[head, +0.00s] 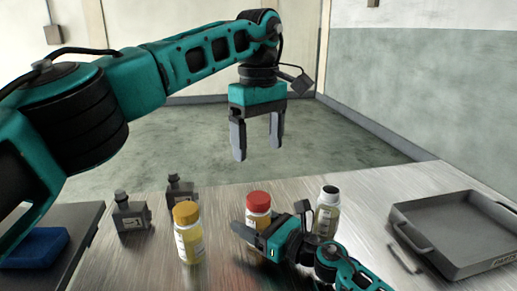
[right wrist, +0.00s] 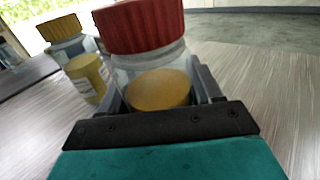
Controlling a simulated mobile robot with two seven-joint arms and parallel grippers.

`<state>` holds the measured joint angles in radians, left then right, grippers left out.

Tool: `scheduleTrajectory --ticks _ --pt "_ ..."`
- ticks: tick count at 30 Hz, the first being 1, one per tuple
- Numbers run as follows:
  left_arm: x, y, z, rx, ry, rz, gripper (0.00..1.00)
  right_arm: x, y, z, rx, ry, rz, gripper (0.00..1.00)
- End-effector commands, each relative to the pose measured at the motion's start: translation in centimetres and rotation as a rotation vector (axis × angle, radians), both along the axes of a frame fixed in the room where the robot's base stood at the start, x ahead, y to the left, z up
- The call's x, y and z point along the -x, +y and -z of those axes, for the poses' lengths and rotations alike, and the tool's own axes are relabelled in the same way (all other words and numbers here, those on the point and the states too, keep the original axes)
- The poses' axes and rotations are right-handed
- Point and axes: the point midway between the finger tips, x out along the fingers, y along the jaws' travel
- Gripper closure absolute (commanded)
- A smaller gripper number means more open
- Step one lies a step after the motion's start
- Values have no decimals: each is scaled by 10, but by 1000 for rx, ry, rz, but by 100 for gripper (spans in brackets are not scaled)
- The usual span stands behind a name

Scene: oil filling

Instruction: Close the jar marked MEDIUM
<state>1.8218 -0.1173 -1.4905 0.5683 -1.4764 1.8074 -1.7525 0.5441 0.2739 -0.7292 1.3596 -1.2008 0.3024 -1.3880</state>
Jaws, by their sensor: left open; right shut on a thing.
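Three jars with yellow contents stand on the metal table; I cannot read which label says MEDIUM. One has a yellow cap (head: 188,232), one a red cap (head: 258,212), and the right one (head: 327,214) has a white rim and dark top, open or capped I cannot tell. My right gripper (head: 252,236) is shut on the red-capped jar, low on its body. In the right wrist view the red cap (right wrist: 140,25) rises above the fingers, with the yellow-capped jar (right wrist: 75,55) behind at left. My left gripper (head: 257,151) is open and empty, high above and beyond the jars.
Two dark oil cans (head: 132,216) (head: 180,189) stand at the back left. A grey tray (head: 410,212) lies at the right. A blue object (head: 35,247) sits on a dark surface at the far left. The table between the right jar and the tray is mostly clear.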

Motion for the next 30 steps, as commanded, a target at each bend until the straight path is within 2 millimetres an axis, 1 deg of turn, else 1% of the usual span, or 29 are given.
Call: scheduleTrajectory --ticks 5,6,12,14,15,23,26,29,30 --pt "0 0 0 0 0 1 19 0 0 0 0 0 0 100" --pt "0 0 0 0 0 1 19 0 0 0 0 0 0 32" --pt "0 0 0 0 0 0 19 0 0 0 0 0 0 13" --pt "0 0 1 0 0 0 19 0 0 0 0 0 0 7" --pt "0 0 1 0 0 0 19 0 0 0 0 0 0 6" --pt "0 0 0 0 0 0 19 1 -2 0 0 0 0 6" --pt "0 0 -1 0 0 0 19 6 -9 1 1 1 1 6" --pt "0 0 -3 0 0 0 19 17 -21 0 2 2 0 6" --pt "0 0 -3 0 0 0 19 22 -28 1 3 2 1 6"
